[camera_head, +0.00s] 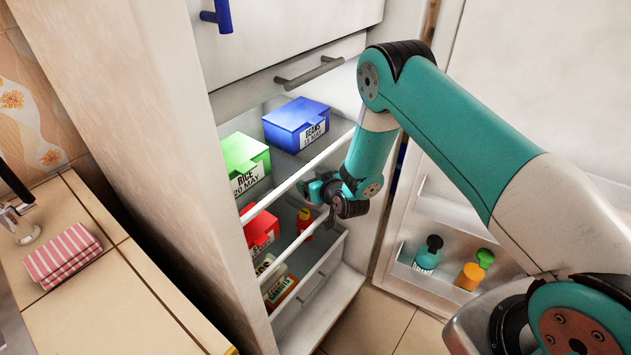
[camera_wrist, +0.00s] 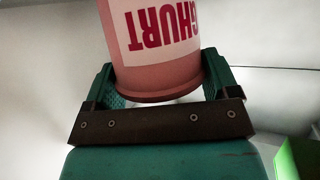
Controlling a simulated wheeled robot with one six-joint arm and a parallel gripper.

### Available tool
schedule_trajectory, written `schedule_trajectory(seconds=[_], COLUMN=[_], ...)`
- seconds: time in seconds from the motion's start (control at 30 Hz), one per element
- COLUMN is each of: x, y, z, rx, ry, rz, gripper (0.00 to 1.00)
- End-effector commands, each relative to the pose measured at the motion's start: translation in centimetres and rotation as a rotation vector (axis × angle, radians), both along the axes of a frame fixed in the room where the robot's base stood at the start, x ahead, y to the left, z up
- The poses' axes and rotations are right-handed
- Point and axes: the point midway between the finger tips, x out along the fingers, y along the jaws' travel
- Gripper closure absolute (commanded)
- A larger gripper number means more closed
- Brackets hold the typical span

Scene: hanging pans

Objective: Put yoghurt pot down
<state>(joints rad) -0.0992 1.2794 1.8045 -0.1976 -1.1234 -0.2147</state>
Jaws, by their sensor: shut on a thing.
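The yoghurt pot (camera_wrist: 165,76) is pink with a white label and red lettering that ends in "GHURT". It fills the upper middle of the wrist view, and the lettering appears upside down there. My gripper (camera_wrist: 158,88) is shut on it, with one green finger on each side. In the head view my gripper (camera_head: 320,190) reaches in at the open fridge (camera_head: 229,140), close to the white front bars of the shelves. I cannot make out the pot in the head view. I cannot tell whether the pot touches a shelf.
A blue beans box (camera_head: 292,122) and a green rice box (camera_head: 238,158) stand on the upper shelf. A red box (camera_head: 261,230) and a small red bottle (camera_head: 304,221) stand below. The open fridge door (camera_head: 425,270) holds bottles at the right.

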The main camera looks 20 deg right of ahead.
Motion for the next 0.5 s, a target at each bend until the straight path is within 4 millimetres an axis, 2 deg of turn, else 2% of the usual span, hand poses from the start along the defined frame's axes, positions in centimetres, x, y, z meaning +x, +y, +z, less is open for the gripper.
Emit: schedule_trajectory(seconds=[0.03,0.07,0.13,0.47,0.5], x=[0.03,-0.01,-0.01,-0.01,-0.45], y=[-0.05,-0.06,-0.10,-0.18,-0.31], z=[-0.31,-0.33,-0.21,0.43,0.25], rx=[0.000,0.000,0.000,0.000,0.000], ry=[-0.001,0.000,0.000,0.000,0.002], rz=[-0.001,-0.001,-0.001,-0.002,-0.002], gripper=[0.74,0.17,0.01,0.00,0.00])
